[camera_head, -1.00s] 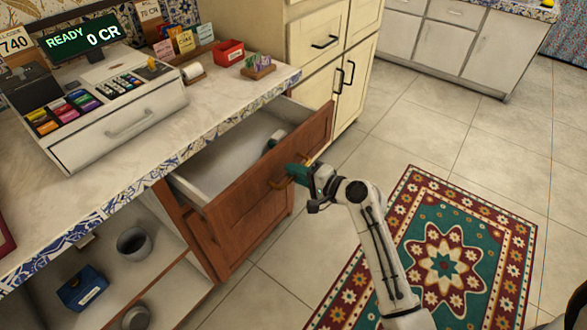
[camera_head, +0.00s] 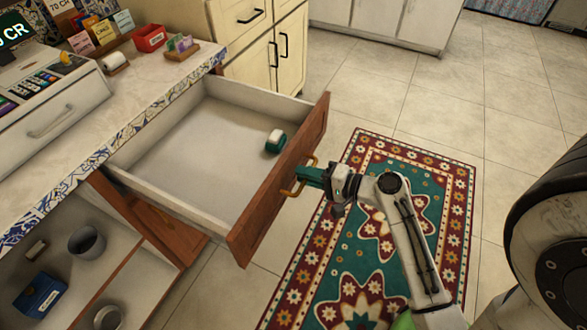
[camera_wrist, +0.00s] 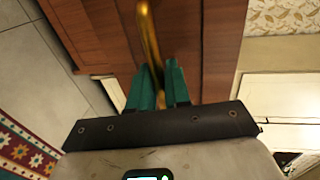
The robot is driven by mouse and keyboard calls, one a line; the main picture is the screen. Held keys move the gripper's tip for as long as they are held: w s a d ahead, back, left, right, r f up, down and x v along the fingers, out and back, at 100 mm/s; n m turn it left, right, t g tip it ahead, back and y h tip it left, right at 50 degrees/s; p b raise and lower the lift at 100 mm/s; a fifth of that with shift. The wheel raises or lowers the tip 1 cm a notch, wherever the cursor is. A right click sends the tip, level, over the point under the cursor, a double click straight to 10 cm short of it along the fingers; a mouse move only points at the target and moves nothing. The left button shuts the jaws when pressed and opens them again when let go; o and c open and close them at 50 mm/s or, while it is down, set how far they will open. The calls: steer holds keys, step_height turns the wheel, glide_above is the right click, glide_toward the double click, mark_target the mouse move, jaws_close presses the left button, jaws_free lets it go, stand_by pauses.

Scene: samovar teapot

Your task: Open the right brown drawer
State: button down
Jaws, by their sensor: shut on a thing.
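The brown drawer (camera_head: 281,187) under the counter stands pulled well out, its white inside showing. A small green and white object (camera_head: 275,142) lies in it near the front panel. My gripper (camera_head: 303,176) is shut on the drawer's brass handle (camera_head: 290,192), outside the front panel. In the wrist view my green fingers (camera_wrist: 158,88) sit on either side of the brass handle (camera_wrist: 148,40), with the brown wood front behind.
The counter (camera_head: 120,100) holds a cash register (camera_head: 50,115), a red box (camera_head: 150,38) and a small card holder (camera_head: 182,46). Open shelves with a grey cup (camera_head: 86,242) and a blue box (camera_head: 40,297) are below left. A patterned rug (camera_head: 375,240) covers the floor.

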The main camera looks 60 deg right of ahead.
steer(key=shift+s+f, duration=0.1)
steer(key=shift+s, duration=0.4)
steer(key=c, duration=1.3)
jaws_free()
steer(key=shift+o, duration=0.2)
steer(key=v, duration=1)
steer(key=shift+s, duration=0.35)
